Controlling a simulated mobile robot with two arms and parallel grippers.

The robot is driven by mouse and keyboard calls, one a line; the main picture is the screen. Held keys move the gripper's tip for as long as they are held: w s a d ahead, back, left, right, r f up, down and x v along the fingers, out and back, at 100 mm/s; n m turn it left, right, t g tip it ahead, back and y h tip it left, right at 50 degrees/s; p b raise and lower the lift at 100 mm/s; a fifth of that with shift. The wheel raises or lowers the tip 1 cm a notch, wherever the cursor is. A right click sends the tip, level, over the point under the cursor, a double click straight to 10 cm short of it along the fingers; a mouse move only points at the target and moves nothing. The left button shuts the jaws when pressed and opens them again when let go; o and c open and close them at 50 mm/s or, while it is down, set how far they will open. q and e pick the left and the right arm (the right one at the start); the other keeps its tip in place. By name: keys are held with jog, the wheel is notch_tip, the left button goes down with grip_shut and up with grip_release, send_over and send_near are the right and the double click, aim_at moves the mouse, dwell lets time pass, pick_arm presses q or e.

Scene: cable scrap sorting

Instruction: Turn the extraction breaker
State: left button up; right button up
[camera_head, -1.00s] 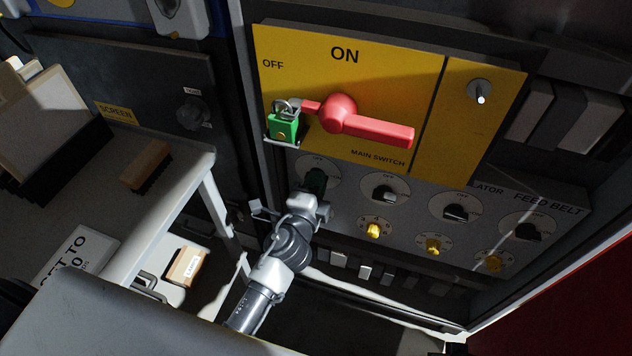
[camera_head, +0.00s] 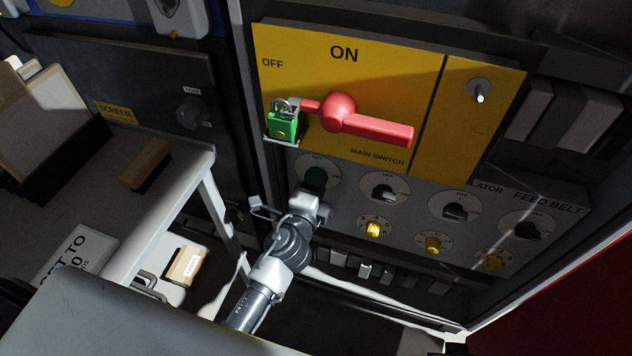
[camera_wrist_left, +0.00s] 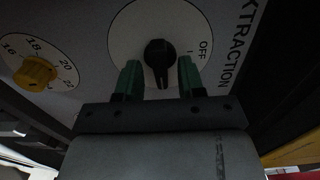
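The extraction breaker is a black rotary knob (camera_wrist_left: 159,62) on a round white dial (camera_wrist_left: 128,38). The word EXTRACTION is printed beside it, with an OFF mark at the dial's right in the left wrist view. The knob's grip points down in that view. My left gripper (camera_wrist_left: 160,80) is open, with one green finger on each side of the knob and gaps showing; contact cannot be seen. In the head view my left gripper (camera_head: 315,185) reaches up to the leftmost dial (camera_head: 302,166) and hides most of its knob. My right gripper is not in view.
Above is the yellow main switch plate (camera_head: 395,60) with a red handle (camera_head: 370,128) and a green padlock (camera_head: 283,124). More black knobs (camera_head: 385,192) and yellow dials (camera_head: 374,229) lie to the right. A grey table (camera_head: 185,175) with a brush (camera_head: 146,163) stands at left.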

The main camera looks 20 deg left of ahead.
pick_arm(q)
jog(key=s+b, duration=0.1)
jog(key=s, duration=1)
jog(key=shift+a+b, duration=0.2)
jog(key=shift+b, duration=0.15)
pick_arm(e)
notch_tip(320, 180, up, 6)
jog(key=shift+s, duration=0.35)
pick_arm(q)
jog(key=shift+w, duration=0.1)
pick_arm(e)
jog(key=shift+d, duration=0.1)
